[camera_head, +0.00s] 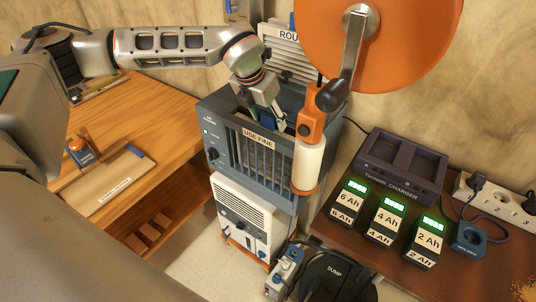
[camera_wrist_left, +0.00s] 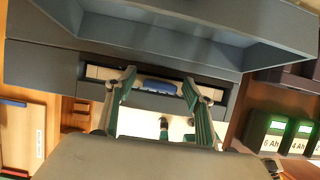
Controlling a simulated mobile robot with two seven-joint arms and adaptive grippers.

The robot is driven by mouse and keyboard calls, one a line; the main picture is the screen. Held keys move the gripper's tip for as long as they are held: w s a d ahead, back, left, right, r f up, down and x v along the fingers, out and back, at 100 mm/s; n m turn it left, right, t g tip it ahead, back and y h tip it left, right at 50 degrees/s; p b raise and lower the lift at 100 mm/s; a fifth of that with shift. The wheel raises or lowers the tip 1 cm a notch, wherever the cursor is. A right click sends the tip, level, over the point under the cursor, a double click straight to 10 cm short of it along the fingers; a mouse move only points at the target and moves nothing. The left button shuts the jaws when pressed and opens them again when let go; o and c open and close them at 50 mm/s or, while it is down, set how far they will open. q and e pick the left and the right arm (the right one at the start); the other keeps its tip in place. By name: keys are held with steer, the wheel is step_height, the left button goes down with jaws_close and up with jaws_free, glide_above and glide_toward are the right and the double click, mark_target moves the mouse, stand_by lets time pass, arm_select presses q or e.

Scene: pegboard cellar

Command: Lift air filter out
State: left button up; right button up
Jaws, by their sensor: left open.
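The air filter shows in the left wrist view as a pale strip with a blue tab (camera_wrist_left: 158,86), seated in a slot in the top of the grey air unit (camera_head: 218,115). The unit has a slatted front labelled "USE FINE". My left gripper (camera_head: 266,112) points down over the top of this unit. Its green-padded fingers (camera_wrist_left: 160,80) are open and spread to either side of the blue tab. Nothing is held between them, and I cannot tell if they touch the filter. In the head view the gripper largely hides the slot. My right gripper is not in view.
An orange reel (camera_head: 420,30) with a crank, and an orange-and-white hanging piece (camera_head: 309,165), crowd the unit's right side. A dark charger (camera_head: 398,165), several labelled batteries and a power strip (camera_head: 495,200) occupy the right table. A wooden bench (camera_head: 150,110) lies left.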

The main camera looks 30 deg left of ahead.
arm_select(q)
steer(key=c, duration=1.1)
steer(key=shift+r, duration=0.1)
step_height(320, 180, up, 28)
steer(key=shift+f, duration=0.1)
